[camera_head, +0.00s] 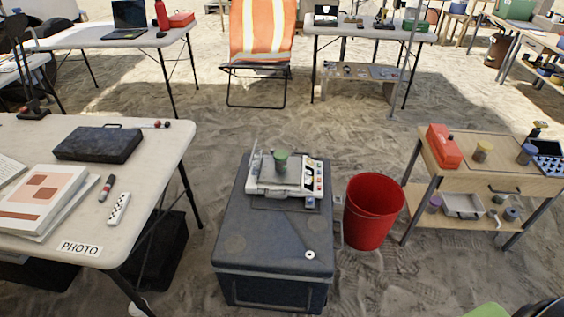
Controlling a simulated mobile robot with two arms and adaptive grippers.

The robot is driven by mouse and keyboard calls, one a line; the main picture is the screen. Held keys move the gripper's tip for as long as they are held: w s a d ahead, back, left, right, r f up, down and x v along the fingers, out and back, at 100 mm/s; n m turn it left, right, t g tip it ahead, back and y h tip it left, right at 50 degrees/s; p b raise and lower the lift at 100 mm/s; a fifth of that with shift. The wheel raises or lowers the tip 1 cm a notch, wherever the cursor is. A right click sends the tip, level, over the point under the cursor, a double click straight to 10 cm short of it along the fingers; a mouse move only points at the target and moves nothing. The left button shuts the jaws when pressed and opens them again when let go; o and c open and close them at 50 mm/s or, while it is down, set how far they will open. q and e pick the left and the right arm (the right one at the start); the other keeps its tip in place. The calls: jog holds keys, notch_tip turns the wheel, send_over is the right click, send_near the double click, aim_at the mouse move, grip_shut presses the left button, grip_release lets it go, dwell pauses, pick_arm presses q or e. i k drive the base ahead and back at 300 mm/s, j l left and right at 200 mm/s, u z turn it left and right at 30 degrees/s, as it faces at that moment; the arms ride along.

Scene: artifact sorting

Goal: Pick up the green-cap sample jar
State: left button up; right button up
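A small jar with a green cap (281,156) stands upright near the middle of the view. It is on top of a white, scale-like device (263,186), which sits on a large dark grey case (270,247). The jar's body below the cap is small and hard to make out. Neither of my grippers shows in the head view, so nothing is seen touching the jar.
A red bucket (370,213) stands right of the case. A wooden cart (496,182) with jars and a red box is farther right. A white table (165,165) with books, a black case and a marker is at left.

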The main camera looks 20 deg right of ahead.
aim_at(280, 167)
jog(key=i+l, duration=0.1)
jog(key=l, duration=1)
jog(key=i+l+z, duration=0.1)
jog(key=l, duration=0.45)
jog(key=i+l, duration=0.15)
jog(key=l, duration=0.35)
